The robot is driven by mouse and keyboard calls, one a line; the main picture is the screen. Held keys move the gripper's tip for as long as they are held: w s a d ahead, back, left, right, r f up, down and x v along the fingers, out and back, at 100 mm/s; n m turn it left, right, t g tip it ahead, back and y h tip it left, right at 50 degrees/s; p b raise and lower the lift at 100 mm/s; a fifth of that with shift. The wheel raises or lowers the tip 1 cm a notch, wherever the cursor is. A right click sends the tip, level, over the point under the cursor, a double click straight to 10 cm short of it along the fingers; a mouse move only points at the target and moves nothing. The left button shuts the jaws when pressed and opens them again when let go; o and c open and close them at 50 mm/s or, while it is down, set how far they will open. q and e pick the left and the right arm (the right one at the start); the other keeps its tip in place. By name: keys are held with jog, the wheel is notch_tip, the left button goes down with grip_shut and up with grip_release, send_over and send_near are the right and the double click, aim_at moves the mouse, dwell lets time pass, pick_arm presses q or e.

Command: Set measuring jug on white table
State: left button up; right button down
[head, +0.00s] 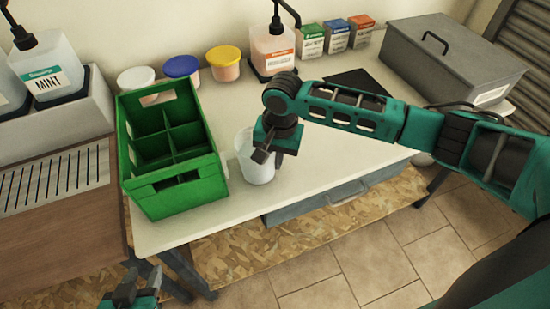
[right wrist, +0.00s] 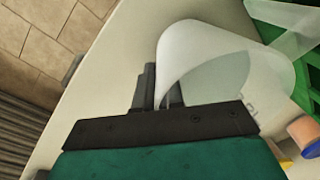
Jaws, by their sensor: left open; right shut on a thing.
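The measuring jug (head: 254,164) is a translucent whitish vessel near the front edge of the white table (head: 330,170), just right of the green crate. My right gripper (head: 268,150) is shut on the jug's near right side. In the right wrist view the jug (right wrist: 205,50) stands upright between the fingers (right wrist: 152,90), its mouth open and its inside pale. I cannot tell whether its base touches the table. My left gripper (head: 130,295) is open and empty, low at the bottom left, below the table's front edge.
A green divided crate (head: 205,190) stands close left of the jug. Tubs with white, blue (head: 182,67) and yellow (head: 223,55) lids, a pump bottle (head: 272,50), small boxes (head: 336,36) and a grey lidded bin (head: 450,65) line the back. The table's front right is clear.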

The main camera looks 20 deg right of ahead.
dwell(0.3)
jog(key=c, duration=1.6)
grip_release()
jog(key=shift+f, duration=0.1)
jog(key=shift+c, duration=0.2)
jog(key=o, duration=0.4)
jog(key=r, duration=0.4)
jog(key=r+p, duration=0.1)
jog(key=r, duration=0.3)
jog(key=r+p, duration=0.1)
jog(key=r, duration=0.3)
jog(key=shift+s+d+r, duration=0.15)
jog(key=shift+s+d, duration=0.1)
jog(key=shift+d, duration=0.15)
